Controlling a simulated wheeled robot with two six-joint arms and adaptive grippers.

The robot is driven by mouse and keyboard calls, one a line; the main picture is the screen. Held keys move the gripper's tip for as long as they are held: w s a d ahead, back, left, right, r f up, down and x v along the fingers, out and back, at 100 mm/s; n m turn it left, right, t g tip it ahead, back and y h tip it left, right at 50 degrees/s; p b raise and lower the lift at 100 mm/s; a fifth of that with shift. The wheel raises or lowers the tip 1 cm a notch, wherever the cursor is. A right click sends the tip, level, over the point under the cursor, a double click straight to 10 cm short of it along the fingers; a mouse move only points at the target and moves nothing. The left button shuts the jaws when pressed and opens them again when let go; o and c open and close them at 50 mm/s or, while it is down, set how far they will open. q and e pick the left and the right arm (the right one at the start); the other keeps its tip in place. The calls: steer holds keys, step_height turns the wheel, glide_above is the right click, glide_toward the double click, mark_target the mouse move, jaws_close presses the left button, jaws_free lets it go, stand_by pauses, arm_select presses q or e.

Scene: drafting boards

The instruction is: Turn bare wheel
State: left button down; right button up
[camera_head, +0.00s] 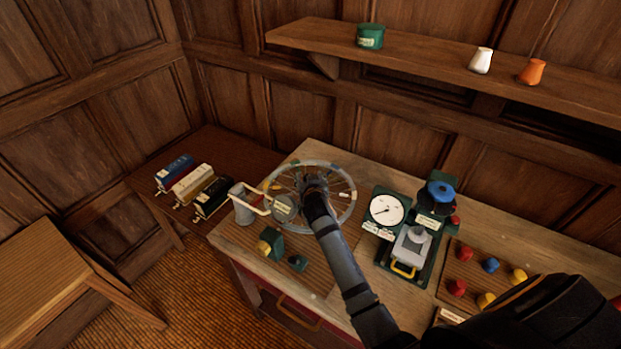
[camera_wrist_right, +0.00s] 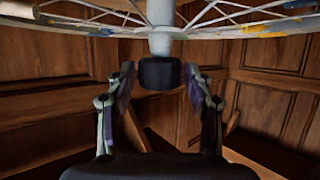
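The bare spoked wheel (camera_head: 353,208) has a pale rim with a few coloured patches and sits above the workbench in the head view. Its rim and spokes cross the top of the right wrist view (camera_wrist_right: 270,30). There a pale hub post (camera_wrist_right: 160,35) ends in a black block (camera_wrist_right: 160,73). My right gripper (camera_head: 314,183) is at the wheel's middle and hides the hub in the head view. In the wrist view its fingers (camera_wrist_right: 160,82) are spread to either side of the black block, with gaps visible. My left gripper is not in view.
A dial gauge (camera_head: 386,209) and a blue-knobbed device (camera_head: 437,196) stand close on the right. Coloured knobs (camera_head: 491,265) lie farther right. A shelf (camera_head: 430,62) runs behind.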

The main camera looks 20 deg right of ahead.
step_height(320, 180, up, 10)
stand_by(0.6)
stand_by(0.4)
